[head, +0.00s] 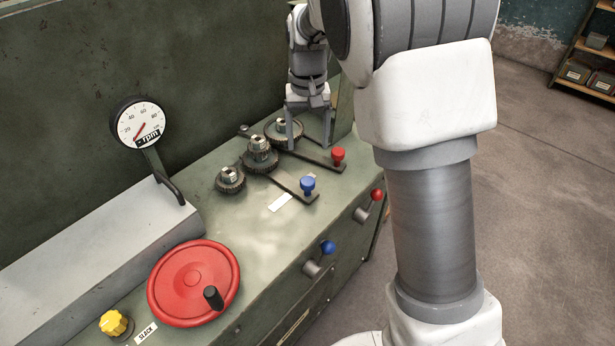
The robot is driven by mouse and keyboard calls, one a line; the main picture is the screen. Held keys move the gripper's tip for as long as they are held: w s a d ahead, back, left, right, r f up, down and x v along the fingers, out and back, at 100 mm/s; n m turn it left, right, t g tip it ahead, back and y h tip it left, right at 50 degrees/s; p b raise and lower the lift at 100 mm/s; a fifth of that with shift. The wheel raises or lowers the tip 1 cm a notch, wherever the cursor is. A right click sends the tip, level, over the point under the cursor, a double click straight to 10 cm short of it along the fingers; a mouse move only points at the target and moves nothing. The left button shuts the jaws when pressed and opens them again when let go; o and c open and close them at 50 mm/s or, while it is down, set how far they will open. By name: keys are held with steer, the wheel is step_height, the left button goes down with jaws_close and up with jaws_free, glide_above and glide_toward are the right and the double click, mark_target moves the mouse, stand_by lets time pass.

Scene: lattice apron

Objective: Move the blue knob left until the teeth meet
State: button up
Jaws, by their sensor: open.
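A blue knob (308,185) stands upright on the near end of a flat dark lever (287,179) on the bench top. The lever runs back and left to the middle gear (260,161). A smaller gear (230,180) sits to its left, and a wider gear (284,133) sits behind and to its right. I cannot tell whether the teeth of the left and middle gears touch. My gripper (309,145) points down with its fingers apart and empty. It is behind the blue knob, beside the wider gear and over the lever with the red knob (338,156).
A second blue knob (328,247) and another red one (377,194) sit on short levers on the bench's front face. A red handwheel (194,283), a yellow knob (115,323) and an rpm gauge (140,123) are at left. The bench top (225,220) near the handwheel is clear.

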mark_target(307, 181)
step_height(307, 181, down, 12)
steer(key=shift+f+b, duration=0.1)
steer(key=shift+b, duration=0.8)
jaws_close()
stand_by(0.8)
